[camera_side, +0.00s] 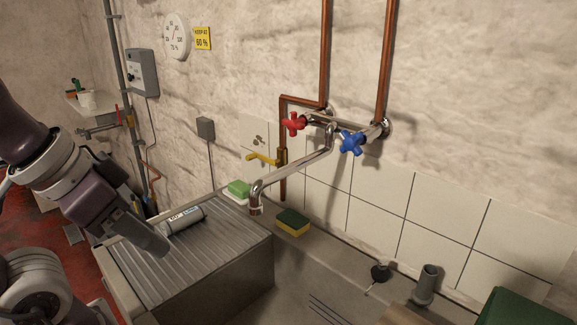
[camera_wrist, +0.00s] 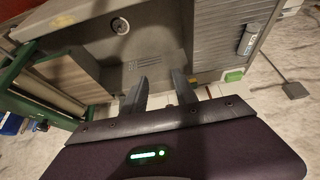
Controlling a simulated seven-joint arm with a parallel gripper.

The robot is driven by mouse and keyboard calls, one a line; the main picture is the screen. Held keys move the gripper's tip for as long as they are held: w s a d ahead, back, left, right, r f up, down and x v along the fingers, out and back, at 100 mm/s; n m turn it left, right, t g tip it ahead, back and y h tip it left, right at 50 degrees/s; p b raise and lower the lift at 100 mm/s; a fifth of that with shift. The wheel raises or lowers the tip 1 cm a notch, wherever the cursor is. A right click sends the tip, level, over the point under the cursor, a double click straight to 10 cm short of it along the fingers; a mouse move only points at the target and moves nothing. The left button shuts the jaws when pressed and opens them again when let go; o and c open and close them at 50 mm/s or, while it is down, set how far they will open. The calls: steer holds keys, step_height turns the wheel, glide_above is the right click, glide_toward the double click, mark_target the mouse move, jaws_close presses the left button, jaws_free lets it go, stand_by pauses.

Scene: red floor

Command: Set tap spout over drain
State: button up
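The chrome tap spout (camera_side: 295,169) runs from the wall tap down and left. Its downturned end hangs near the inner edge of the ribbed drainboard (camera_side: 190,267). A red handle (camera_side: 293,123) and a blue handle (camera_side: 351,143) sit on the tap body. The round drain (camera_wrist: 120,26) shows in the sink floor in the wrist view; I cannot make it out in the side view. My gripper (camera_wrist: 160,77) is open, with two dark fingers apart and nothing clearly held. In the side view my gripper (camera_side: 158,246) is over the drainboard, left of the spout and apart from it.
A grey cylinder (camera_side: 181,220) lies on the drainboard near my gripper. A green soap bar (camera_side: 239,188) and a yellow-green sponge (camera_side: 292,222) sit along the back ledge. A black plug (camera_side: 380,272) and a grey upright pipe (camera_side: 425,285) stand further right. A yellow-handled valve (camera_side: 265,158) juts from the wall.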

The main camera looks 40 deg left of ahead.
steer(key=shift+o, duration=0.7)
steer(key=shift+w+r, duration=0.15)
steer(key=shift+r, duration=0.05)
step_height(320, 180, up, 8)
steer(key=g+h, duration=0.2)
steer(key=g, duration=0.4)
glide_above(280, 169)
steer(key=a, duration=0.2)
steer(key=f, duration=0.2)
steer(key=d+f, duration=0.1)
steer(key=f, duration=0.4)
steer(key=shift+d, duration=0.25)
steer(key=shift+w, duration=0.1)
jaws_close()
